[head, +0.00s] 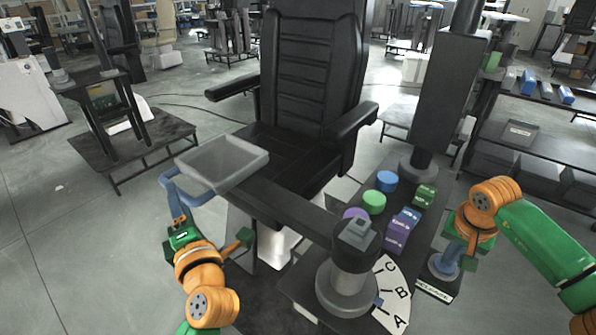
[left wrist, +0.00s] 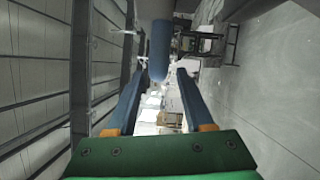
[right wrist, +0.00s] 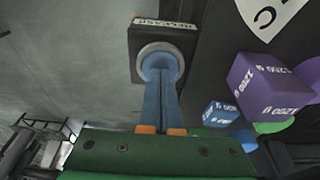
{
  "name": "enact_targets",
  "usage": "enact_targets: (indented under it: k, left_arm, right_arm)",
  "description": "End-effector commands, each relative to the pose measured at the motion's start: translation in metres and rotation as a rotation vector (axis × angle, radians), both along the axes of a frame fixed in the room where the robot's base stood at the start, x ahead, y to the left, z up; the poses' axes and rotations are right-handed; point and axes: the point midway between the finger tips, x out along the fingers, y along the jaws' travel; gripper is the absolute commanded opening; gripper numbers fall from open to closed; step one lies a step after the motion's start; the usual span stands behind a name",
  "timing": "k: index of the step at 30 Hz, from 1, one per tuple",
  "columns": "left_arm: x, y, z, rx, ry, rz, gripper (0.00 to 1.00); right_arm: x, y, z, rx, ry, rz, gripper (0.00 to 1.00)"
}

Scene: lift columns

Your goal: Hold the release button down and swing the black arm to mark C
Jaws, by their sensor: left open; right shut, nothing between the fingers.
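The black arm (head: 290,208) reaches left from a round post (head: 347,288) and carries a grey tray (head: 222,160) at its far end. A small blue pointer (head: 378,301) at the post's base sits between A and B on the white dial (head: 388,290); mark C (head: 390,267) is at its upper end. My right gripper (head: 446,262) is shut, tips down in the grey ring (right wrist: 160,55) beside the RELEASE label (head: 434,291).
A black chair (head: 312,80) stands behind the arm. Several coloured blocks and discs, including a purple block (head: 397,238) and green disc (head: 374,202), lie beside the post. A black column (head: 447,90) rises behind them. Open floor lies at left.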

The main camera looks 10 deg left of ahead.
Motion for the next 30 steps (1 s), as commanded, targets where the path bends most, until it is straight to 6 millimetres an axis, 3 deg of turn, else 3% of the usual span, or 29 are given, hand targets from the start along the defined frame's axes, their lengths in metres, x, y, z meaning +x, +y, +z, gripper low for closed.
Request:
enact_targets:
  k: [6,14,15,21,30]
  left_arm:
    - [0.026,0.02,0.002,0.002,0.0,0.001,0.52]
    - [0.029,0.022,0.002,-0.001,0.0,0.0,0.52]
    - [0.029,0.022,0.002,-0.001,0.0,0.0,0.49]
    - [0.029,0.021,0.002,0.0,0.0,0.0,0.0]
    - [0.029,0.021,0.002,0.0,0.0,0.0,0.0]
  right_arm:
    - [0.0,0.0,0.0,0.0,0.0,0.0,0.0]
    - [0.0,0.0,0.0,0.001,-0.001,0.0,0.0]
    - [0.0,0.0,0.0,0.0,0.0,0.0,0.0]
    - [0.0,0.0,0.0,0.0,0.0,0.0,0.0]
    - [0.0,0.0,0.0,0.001,-0.001,0.0,0.0]
